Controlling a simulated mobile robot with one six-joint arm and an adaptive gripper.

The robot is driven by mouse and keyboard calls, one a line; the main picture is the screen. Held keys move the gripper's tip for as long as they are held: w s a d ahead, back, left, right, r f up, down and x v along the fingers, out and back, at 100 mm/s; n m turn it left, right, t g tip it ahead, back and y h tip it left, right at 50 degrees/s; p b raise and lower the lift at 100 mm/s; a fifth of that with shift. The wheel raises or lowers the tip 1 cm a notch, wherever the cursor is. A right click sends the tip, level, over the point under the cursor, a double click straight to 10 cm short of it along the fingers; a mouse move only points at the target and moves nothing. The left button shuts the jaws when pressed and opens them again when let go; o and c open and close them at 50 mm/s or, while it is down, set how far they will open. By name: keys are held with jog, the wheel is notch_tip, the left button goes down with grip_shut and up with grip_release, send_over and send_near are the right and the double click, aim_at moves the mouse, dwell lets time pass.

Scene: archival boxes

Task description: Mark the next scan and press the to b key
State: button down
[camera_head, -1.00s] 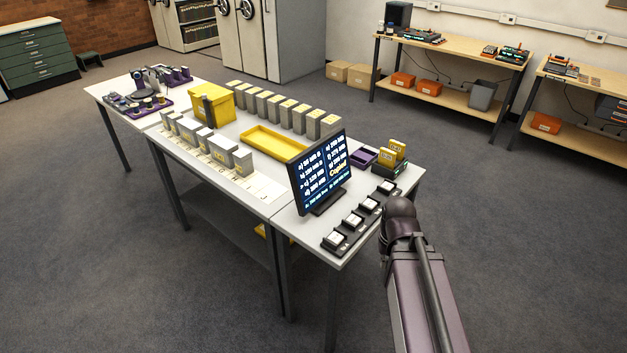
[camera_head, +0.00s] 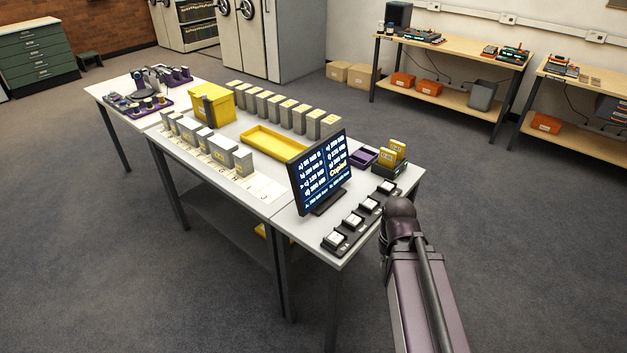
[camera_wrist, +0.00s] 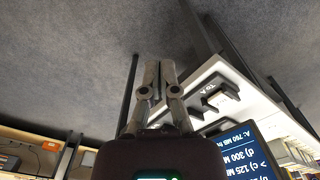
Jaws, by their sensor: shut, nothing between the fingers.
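The monitor (camera_head: 320,175) stands near the right end of the long table. It shows white rows of MB sizes and the yellow word "Copied". In the wrist view the screen (camera_wrist: 240,150) appears upside down, with a ">" beside "c) 125 MB". A row of white keys on dark bases (camera_head: 353,221) runs along the table's right edge. One key in the wrist view (camera_wrist: 211,89) seems to read "TO A"; I cannot make out a "to B" label. My gripper (camera_wrist: 158,68) is shut and empty, beside the table edge and apart from the keys. The head view hides its fingers.
A purple tray (camera_head: 363,157) and yellow boxes (camera_head: 393,154) stand behind the keys. A yellow tray (camera_head: 273,143), a yellow bin (camera_head: 212,103) and rows of grey boxes (camera_head: 272,106) fill the table farther left. The floor right of the table is open.

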dwell(0.6)
notch_tip(320, 180, up, 2)
jog(key=r+m+t+y+b, duration=0.1)
jog(key=m+t+y+b, duration=0.25)
jog(key=t, duration=0.45)
send_over(370, 204)
jog(key=shift+f+y, duration=0.25)
jog(key=shift+y, duration=0.2)
jog(key=shift+f, duration=0.25)
notch_tip(370, 204, down, 8)
jog(key=b, duration=0.8)
jog(key=shift+f, duration=0.2)
jog(key=shift+f+b, duration=0.1)
jog(key=shift+b, duration=0.25)
jog(key=shift+f+b, duration=0.3)
jog(key=shift+b, duration=0.05)
